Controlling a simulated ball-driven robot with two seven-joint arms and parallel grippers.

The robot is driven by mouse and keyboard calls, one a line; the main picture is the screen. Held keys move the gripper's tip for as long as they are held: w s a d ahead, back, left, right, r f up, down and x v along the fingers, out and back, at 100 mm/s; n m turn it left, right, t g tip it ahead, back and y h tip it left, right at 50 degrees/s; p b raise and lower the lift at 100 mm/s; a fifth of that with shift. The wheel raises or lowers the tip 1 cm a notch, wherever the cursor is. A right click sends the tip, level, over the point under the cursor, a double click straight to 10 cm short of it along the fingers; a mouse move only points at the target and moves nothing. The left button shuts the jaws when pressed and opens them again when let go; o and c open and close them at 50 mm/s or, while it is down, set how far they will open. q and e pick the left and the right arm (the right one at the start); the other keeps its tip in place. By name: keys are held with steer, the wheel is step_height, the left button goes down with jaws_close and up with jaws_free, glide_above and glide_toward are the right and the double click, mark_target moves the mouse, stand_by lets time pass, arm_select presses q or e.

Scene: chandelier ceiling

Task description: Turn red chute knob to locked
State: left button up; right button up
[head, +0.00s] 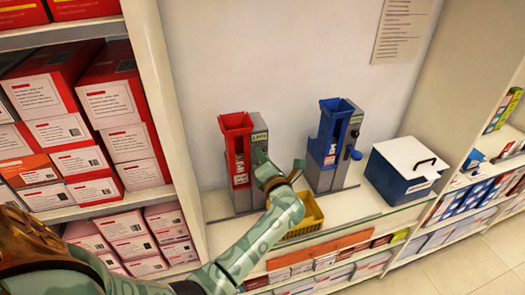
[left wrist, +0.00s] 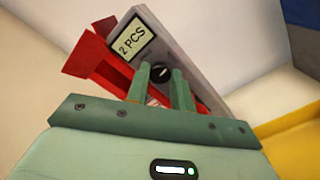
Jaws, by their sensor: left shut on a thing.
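The red chute (head: 238,150) stands on the shelf counter, a red hopper on a grey body. In the left wrist view the red chute (left wrist: 95,60) shows tilted, with a "2 PCS" label (left wrist: 130,40) on its grey side. Its knob (left wrist: 160,72) is a dark round dial with a light mark, between my fingertips. My left gripper (head: 262,160) is at the chute's right side, and in the wrist view the left gripper (left wrist: 161,76) is shut on the knob. The fingers partly hide the knob, so its setting cannot be read. My right gripper is not in view.
A yellow basket (head: 305,217) sits between and in front of the chutes. A white-lidded blue box (head: 400,170) is further right. Shelves of red-and-white boxes (head: 110,100) flank the left.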

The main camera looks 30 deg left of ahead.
arm_select(q)
steer(key=shift+m+p, duration=0.8)
steer(key=shift+m, duration=0.3)
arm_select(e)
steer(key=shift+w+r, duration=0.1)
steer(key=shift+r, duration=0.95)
arm_select(q)
steer(key=shift+f, duration=0.1)
steer(key=o, duration=1)
steer(key=shift+d, duration=0.1)
